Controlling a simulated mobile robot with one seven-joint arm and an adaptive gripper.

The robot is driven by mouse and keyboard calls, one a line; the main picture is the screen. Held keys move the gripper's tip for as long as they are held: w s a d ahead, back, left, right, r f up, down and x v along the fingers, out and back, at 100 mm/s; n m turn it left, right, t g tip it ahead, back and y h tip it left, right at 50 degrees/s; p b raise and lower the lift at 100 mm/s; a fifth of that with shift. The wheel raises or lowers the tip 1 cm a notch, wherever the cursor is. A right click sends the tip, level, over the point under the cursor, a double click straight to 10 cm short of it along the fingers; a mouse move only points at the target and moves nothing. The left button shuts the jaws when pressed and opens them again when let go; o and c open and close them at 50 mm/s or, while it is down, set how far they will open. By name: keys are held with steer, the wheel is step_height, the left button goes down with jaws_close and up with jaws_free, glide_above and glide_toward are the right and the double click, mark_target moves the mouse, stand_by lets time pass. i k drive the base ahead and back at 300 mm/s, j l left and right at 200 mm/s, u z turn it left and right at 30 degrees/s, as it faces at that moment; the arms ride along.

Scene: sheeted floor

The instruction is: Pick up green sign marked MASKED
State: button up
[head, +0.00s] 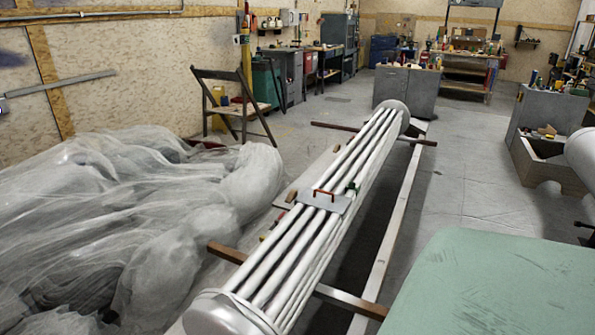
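No sign with readable lettering shows in the head view. A small green object (351,187) sits on the bundle of pale tubes, by the right end of a grey clamp plate; it is too small to tell whether it is a sign or bears any marking. My gripper cannot be made out in this view.
The long tube bundle (300,245) rests on brown crossbars (350,302), with a red handle (323,192) on its plate. Translucent sheeting (90,230) covers the left. A pale green surface (490,285) fills the lower right. A wooden chair (238,105) stands behind; grey floor (460,195) lies open right of the tubes.

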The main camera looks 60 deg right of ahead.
mark_target(351, 185)
steer(key=z, duration=2.05)
steer(key=k+u, duration=0.1)
steer(key=k, duration=0.5)
steer(key=l+u, duration=0.1)
steer(key=u, duration=1)
steer(key=i+l, duration=0.15)
steer(key=l, duration=0.3)
steer(key=i+l, duration=0.15)
steer(key=l, duration=0.3)
steer(key=i+l, duration=0.1)
steer(key=l, duration=0.35)
steer(key=i+l, duration=0.15)
steer(key=l, duration=0.3)
steer(key=i+l, duration=0.15)
steer(key=l, duration=0.3)
steer(key=i+l, duration=0.15)
steer(key=l, duration=0.25)
steer(key=i+l, duration=0.1)
steer(key=l, duration=0.35)
steer(key=i+l, duration=0.15)
steer(key=l, duration=0.3)
